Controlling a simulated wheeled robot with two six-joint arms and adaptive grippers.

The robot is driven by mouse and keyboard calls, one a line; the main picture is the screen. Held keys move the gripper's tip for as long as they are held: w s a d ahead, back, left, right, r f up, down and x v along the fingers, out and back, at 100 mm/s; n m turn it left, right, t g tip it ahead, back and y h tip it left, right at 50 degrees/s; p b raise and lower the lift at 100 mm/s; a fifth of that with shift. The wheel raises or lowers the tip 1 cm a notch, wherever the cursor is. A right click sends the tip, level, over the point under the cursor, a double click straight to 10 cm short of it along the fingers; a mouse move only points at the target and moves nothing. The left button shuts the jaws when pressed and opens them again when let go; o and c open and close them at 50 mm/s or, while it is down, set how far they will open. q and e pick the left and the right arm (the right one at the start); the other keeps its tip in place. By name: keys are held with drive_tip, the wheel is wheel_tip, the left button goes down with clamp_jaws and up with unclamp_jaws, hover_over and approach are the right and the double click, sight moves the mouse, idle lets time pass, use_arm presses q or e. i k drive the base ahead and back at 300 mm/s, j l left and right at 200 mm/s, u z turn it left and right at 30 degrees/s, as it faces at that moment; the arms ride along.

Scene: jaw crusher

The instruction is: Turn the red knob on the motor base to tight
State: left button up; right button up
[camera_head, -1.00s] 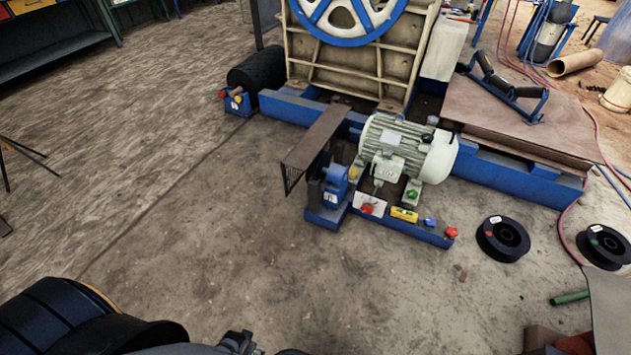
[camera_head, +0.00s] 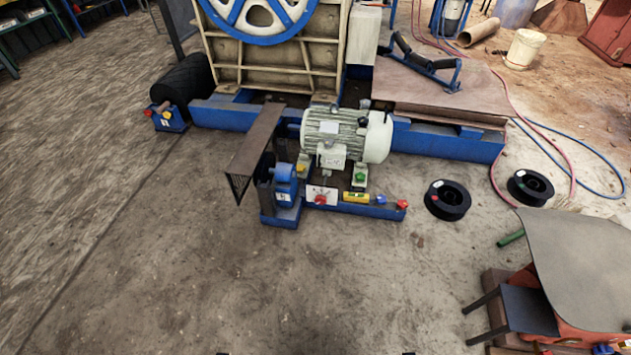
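The blue motor base (camera_head: 360,210) lies on the floor in the middle of the head view. A ribbed grey-green motor (camera_head: 338,128) with a white end sits on it. A red knob (camera_head: 402,204) is at the base's right end. Another red knob or dial (camera_head: 320,199) sits on a white plate at the base's front. The settings of both are too small to read. A blue knob (camera_head: 381,200), a yellow level-like piece (camera_head: 356,197) and a green knob (camera_head: 360,177) are nearby. Neither gripper can be made out; only tiny dark bits show at the bottom edge.
A brown sheet-metal guard (camera_head: 256,145) stands left of the motor. Two black spools (camera_head: 447,200) lie to the right. A grey sheet (camera_head: 585,265) over red and brown items fills the lower right. The floor in front of the base is clear.

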sight(402, 204)
drive_tip(key=i+l, duration=0.3)
drive_tip(key=i+l+u, duration=0.1)
drive_tip(key=i+l, duration=0.2)
drive_tip(key=l, duration=0.25)
drive_tip(key=i+l, duration=0.3)
drive_tip(key=l, duration=0.15)
